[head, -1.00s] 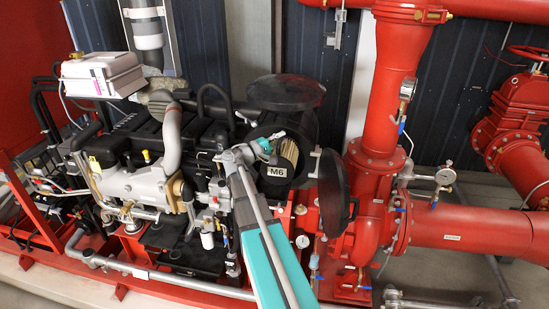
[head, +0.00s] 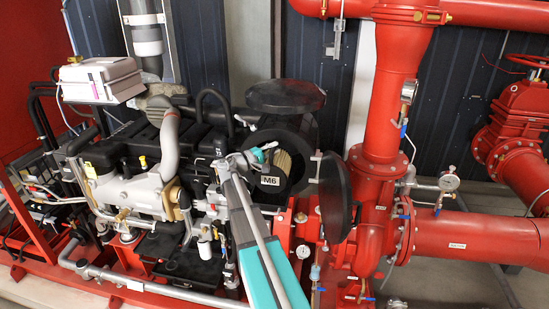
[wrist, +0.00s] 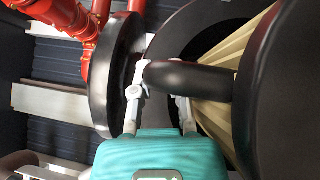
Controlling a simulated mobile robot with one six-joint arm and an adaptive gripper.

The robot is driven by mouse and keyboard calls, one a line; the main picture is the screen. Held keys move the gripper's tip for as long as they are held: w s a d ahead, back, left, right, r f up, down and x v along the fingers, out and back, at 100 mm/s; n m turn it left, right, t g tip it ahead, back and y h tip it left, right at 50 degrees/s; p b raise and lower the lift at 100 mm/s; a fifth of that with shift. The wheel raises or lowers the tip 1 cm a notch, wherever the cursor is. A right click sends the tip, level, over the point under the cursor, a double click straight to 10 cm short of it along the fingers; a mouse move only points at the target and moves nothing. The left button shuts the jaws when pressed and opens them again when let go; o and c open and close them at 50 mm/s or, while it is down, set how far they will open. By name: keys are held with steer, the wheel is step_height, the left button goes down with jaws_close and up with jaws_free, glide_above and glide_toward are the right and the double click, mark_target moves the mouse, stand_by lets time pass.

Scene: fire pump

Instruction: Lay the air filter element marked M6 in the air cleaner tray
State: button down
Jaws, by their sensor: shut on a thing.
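The air filter element (head: 285,163), with tan pleats and a black end cap labelled M6, sits at the mouth of the black round air cleaner housing (head: 307,138). How deep it is inside cannot be told. My gripper (head: 258,157) is at the end cap's upper left. In the wrist view my gripper (wrist: 156,88) is shut on the black handle bar of the element. The pleats (wrist: 213,112) show beside the handle, and the housing's dark rim (wrist: 185,40) is behind. No separate tray can be made out.
The housing's round black cover (head: 336,196) stands open to the right, close to the element; it also shows in the wrist view (wrist: 118,75). A black round cap (head: 286,95) is above. Engine parts (head: 145,190) crowd the left, red pipework (head: 378,190) the right.

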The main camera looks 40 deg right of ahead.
mark_target(279, 153)
steer(key=shift+w+d+f+b, duration=0.1)
steer(key=shift+w+f+b, duration=0.4)
steer(key=shift+f+b, duration=1.5)
steer(key=shift+f, duration=0.05)
steer(key=shift+s+f, duration=0.1)
steer(key=shift+f, duration=0.05)
steer(key=c, duration=0.6)
jaws_free()
steer(key=shift+c, duration=0.2)
steer(key=shift+r, duration=0.2)
steer(key=a+f+b, duration=0.1)
steer(key=a, duration=1.1)
steer(key=shift+w+f+b, duration=0.3)
steer(key=shift+w+f, duration=0.05)
steer(key=shift+w, duration=0.1)
